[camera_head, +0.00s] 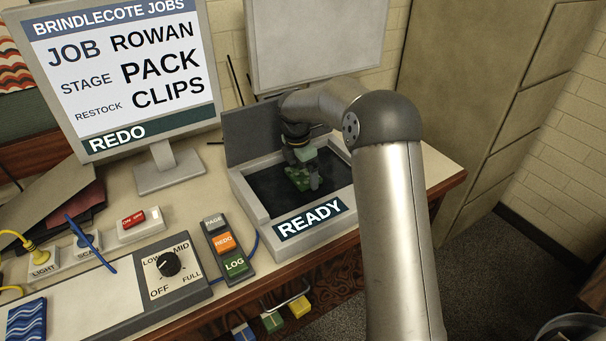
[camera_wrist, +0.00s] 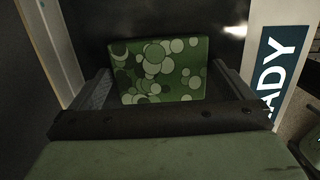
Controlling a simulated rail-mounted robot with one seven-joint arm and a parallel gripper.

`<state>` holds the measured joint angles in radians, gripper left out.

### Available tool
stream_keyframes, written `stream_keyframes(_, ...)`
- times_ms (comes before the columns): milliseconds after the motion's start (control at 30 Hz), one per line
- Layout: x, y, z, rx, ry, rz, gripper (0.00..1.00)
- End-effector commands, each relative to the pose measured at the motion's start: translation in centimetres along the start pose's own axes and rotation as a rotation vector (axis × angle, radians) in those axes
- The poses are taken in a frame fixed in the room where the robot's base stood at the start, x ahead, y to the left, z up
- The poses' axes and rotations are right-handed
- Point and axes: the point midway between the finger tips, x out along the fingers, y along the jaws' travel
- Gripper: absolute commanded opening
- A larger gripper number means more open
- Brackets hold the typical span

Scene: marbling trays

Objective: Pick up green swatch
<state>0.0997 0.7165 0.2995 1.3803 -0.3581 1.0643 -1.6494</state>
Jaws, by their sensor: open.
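The green swatch (camera_wrist: 160,72), patterned with pale and dark round spots, lies on the dark bed of the scanner-like box in the wrist view. In the head view the swatch (camera_head: 298,179) shows partly behind my gripper. My gripper (camera_wrist: 158,88) is open, with one finger on each side of the swatch. I cannot tell whether the fingers touch it. In the head view my gripper (camera_head: 302,182) reaches down into the box. The box (camera_head: 262,222) has a pale rim, a raised dark lid and a READY label (camera_head: 310,219).
A monitor (camera_head: 125,75) stands at the back left. A button strip (camera_head: 228,246) and a dial panel (camera_head: 170,268) lie left of the box. A blue patterned swatch (camera_head: 27,320) lies at the lower left. Colored pieces (camera_head: 272,321) hang below the table's front edge.

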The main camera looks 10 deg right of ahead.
Motion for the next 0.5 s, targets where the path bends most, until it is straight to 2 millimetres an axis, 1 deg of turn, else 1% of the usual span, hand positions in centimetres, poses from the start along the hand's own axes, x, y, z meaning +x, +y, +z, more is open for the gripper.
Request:
stream_keyframes(200,0.09,0.0,0.0,0.0,0.0,0.0,1.0)
stream_keyframes(267,0.08,0.0,-0.01,0.0,0.0,0.0,0.83)
stream_keyframes(300,0.08,0.0,-0.01,0.0,0.0,0.0,0.72)
stream_keyframes(333,0.08,0.0,-0.01,0.0,0.0,0.0,0.68)
stream_keyframes(500,0.04,0.0,-0.01,0.001,-0.001,0.0,0.67)
